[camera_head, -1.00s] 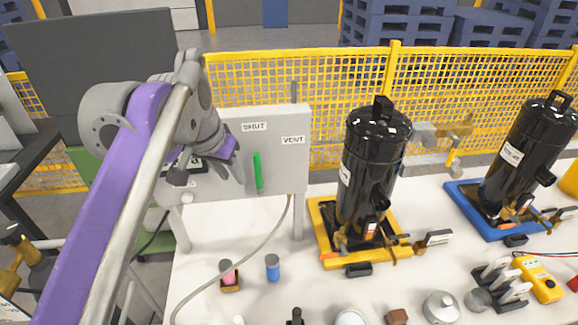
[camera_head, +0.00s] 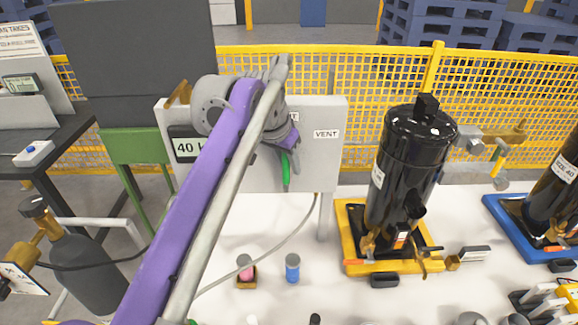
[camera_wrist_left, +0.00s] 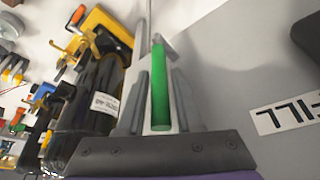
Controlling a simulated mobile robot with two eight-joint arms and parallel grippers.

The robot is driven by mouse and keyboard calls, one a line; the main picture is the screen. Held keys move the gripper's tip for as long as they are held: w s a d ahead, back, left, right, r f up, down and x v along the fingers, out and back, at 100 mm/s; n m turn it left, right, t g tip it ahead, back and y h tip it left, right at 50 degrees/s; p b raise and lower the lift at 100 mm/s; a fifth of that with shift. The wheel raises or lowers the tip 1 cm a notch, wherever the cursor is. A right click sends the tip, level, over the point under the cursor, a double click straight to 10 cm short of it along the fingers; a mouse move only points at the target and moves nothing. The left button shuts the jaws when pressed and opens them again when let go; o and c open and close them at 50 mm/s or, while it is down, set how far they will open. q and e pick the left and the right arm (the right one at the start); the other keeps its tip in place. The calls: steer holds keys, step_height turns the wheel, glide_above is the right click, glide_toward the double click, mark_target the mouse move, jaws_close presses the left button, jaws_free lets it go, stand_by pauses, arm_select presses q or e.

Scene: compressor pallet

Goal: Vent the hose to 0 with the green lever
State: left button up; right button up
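The green lever (camera_head: 286,172) is on the front of the grey panel (camera_head: 325,165) and points down, nearly upright. My left gripper (camera_head: 285,150) is at the lever and hides its upper part. In the left wrist view the green lever (camera_wrist_left: 159,90) lies between the two fingers, with a narrow gap showing at the sides, so the gripper looks open around it. The panel display (camera_head: 187,147) reads 40, its right part hidden by my arm. The VENT label (camera_head: 326,134) is right of the lever; another label is mostly covered. A grey hose (camera_head: 268,262) runs below the panel. My right gripper is not seen.
A black compressor (camera_head: 408,165) stands on a yellow base right of the panel. A pink-topped piece (camera_head: 245,265) and a blue cylinder (camera_head: 292,268) stand on the white table below. A yellow mesh fence (camera_head: 300,65) is behind.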

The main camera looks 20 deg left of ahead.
arm_select(q)
steer(key=shift+w+f, duration=0.15)
steer(key=shift+f, duration=0.15)
jaws_close()
stand_by(1.3)
